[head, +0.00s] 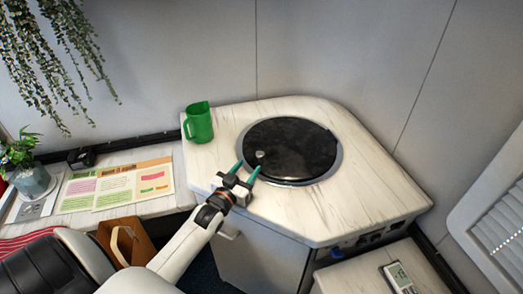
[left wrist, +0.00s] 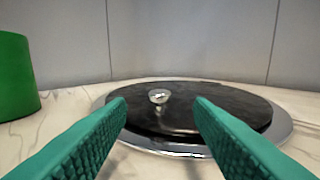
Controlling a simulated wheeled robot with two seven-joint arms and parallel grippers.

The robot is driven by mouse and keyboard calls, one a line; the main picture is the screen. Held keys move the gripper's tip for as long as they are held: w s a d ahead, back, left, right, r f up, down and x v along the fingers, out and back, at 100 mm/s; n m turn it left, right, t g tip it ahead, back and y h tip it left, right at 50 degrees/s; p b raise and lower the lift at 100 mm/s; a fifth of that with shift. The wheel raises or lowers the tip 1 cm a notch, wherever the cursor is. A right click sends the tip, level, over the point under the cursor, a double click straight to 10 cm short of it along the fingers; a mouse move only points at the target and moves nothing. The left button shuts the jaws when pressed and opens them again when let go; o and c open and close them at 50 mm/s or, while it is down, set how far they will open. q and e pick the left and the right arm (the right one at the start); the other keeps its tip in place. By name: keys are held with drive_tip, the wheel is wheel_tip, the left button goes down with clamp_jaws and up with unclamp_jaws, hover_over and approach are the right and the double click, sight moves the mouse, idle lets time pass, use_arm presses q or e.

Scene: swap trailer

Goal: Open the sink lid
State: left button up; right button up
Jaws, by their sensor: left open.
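The round black sink lid (head: 297,146) lies flat in its metal rim on the corner counter and looks closed. A small shiny knob (head: 260,154) sits near its left front edge. My left gripper (head: 247,170) is open and empty at the lid's front left edge, with its teal fingers pointing toward the knob. In the left wrist view the knob (left wrist: 158,96) shows ahead, between and beyond the two spread fingertips (left wrist: 161,103), on the black lid (left wrist: 180,110). The fingers do not appear to touch the knob. My right gripper is not in view.
A green pitcher (head: 198,122) stands on the counter (head: 230,125) left of the lid. Printed sheets (head: 116,186) and a potted plant (head: 32,178) are on the lower left surface. A device with a display (head: 399,278) lies at the lower right. Walls close in behind the counter.

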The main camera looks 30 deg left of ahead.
sight(260, 153)
use_arm(q)
drive_tip(key=w, duration=0.4)
drive_tip(key=shift+a, duration=0.15)
drive_tip(key=w, duration=0.4)
drive_tip(key=shift+w+a+f+p, duration=0.1)
drive_tip(key=shift+w+a+p, duration=0.1)
drive_tip(key=shift+p, duration=0.15)
drive_tip(key=shift+w, duration=0.2)
drive_tip(key=c, duration=0.6)
clamp_jaws()
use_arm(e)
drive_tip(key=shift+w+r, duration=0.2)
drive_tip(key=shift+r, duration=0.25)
